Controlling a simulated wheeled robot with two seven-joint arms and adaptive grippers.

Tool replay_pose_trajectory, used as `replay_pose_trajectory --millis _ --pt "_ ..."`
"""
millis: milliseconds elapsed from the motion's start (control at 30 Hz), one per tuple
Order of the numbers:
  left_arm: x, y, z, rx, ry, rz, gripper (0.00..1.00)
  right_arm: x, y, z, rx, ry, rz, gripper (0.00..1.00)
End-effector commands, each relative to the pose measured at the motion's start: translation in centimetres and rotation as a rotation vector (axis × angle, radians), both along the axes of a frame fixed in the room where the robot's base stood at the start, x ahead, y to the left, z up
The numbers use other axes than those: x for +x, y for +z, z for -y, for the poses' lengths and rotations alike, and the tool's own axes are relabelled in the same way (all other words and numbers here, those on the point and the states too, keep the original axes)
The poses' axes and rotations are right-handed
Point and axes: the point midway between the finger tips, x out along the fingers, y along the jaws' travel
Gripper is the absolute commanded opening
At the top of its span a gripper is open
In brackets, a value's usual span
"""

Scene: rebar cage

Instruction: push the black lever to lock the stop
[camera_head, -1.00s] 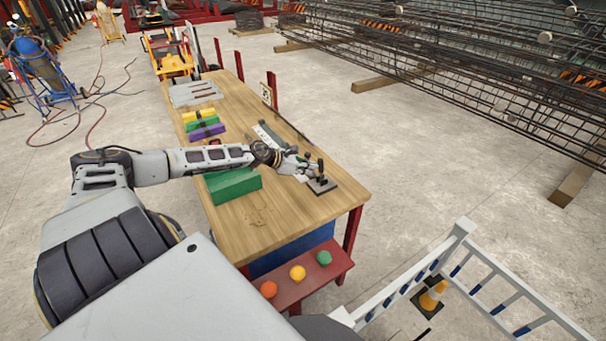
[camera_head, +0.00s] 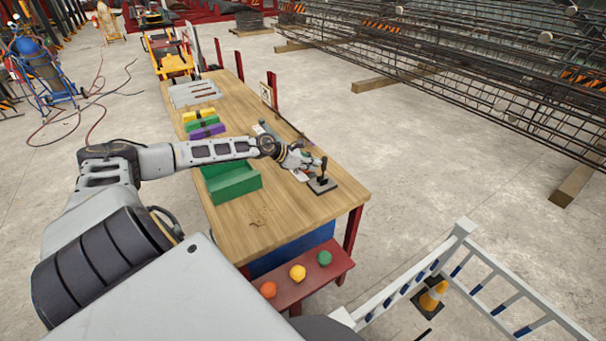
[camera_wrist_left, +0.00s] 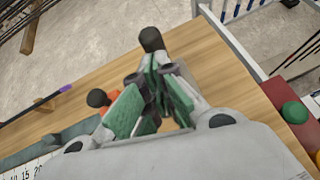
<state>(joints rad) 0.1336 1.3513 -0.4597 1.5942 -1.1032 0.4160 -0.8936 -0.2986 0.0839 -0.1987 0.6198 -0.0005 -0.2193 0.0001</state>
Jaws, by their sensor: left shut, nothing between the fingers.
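The black lever (camera_head: 323,170) stands on a dark base plate (camera_head: 323,187) near the front right corner of the wooden table. In the left wrist view a black knob (camera_wrist_left: 151,39) shows just beyond my fingertips, and a second black knob (camera_wrist_left: 97,98) lies to the left of the fingers. My left gripper (camera_head: 314,161) is shut and empty, right beside the lever. Its green finger pads also show in the left wrist view (camera_wrist_left: 157,85). I cannot tell whether the fingers touch the lever. The stop is mostly hidden behind the gripper. My right gripper is not in view.
A green open box (camera_head: 232,188) sits left of the lever, under my left arm. Yellow, green and purple blocks (camera_head: 207,131) lie farther back. A red bench (camera_head: 316,279) with coloured buttons stands at the front. A white railing (camera_head: 460,232) is at the right.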

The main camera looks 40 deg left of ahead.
Motion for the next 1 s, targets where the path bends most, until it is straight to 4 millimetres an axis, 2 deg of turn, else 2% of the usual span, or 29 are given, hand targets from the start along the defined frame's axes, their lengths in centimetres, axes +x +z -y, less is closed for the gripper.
replay_pose_trajectory --millis 1000 --pt "1.8 0.8 0.6 0.052 -0.001 -0.181 0.00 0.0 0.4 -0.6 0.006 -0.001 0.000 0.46"
